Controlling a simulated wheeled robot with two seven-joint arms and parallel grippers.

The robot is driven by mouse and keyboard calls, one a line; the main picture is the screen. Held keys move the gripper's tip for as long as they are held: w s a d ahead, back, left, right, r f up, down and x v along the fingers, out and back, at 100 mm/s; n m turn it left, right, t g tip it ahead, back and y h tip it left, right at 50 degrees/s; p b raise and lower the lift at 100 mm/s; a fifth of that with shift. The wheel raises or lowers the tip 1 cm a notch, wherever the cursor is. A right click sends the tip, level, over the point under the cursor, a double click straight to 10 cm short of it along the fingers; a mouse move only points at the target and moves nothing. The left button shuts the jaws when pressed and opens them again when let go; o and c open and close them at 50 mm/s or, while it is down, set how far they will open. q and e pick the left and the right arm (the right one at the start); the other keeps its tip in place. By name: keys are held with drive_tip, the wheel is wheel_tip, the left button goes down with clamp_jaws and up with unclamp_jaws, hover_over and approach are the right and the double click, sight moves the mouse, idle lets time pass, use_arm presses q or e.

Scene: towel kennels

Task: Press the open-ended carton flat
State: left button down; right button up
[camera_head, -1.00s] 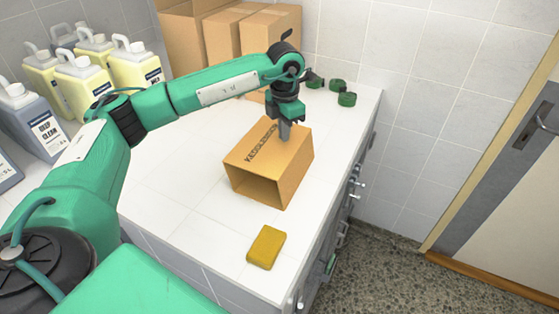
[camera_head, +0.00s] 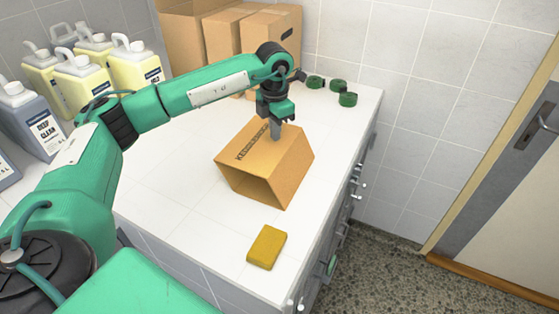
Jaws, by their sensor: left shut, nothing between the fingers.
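The open-ended carton (camera_head: 262,168) is a brown cardboard box with dark printing on its top. It lies on the white tiled counter with one open end facing the front. It is skewed, with its top leaning to the left, and is not flat. My left gripper (camera_head: 275,140) points down at the carton's top, near its far right part, with its fingertips at the cardboard. It is shut and holds nothing. My right gripper is not in view.
A yellow sponge (camera_head: 267,247) lies on the counter (camera_head: 190,235) in front of the carton. Several green rolls (camera_head: 347,99) lie at the back right. Brown boxes (camera_head: 220,40) and several jugs (camera_head: 85,75) stand behind and to the left. The counter's right edge is close to the carton.

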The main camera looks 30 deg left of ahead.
use_arm(q)
drive_tip(key=shift+s+a+f+b, duration=0.15)
drive_tip(key=shift+a+f+b, duration=0.25)
drive_tip(key=shift+f, duration=0.4)
drive_tip(key=shift+r, duration=0.1)
drive_tip(key=shift+a+r, duration=0.15)
drive_tip(key=shift+r, duration=0.05)
drive_tip(key=shift+r+p, duration=2.25)
drive_tip(key=shift+r, duration=1.7)
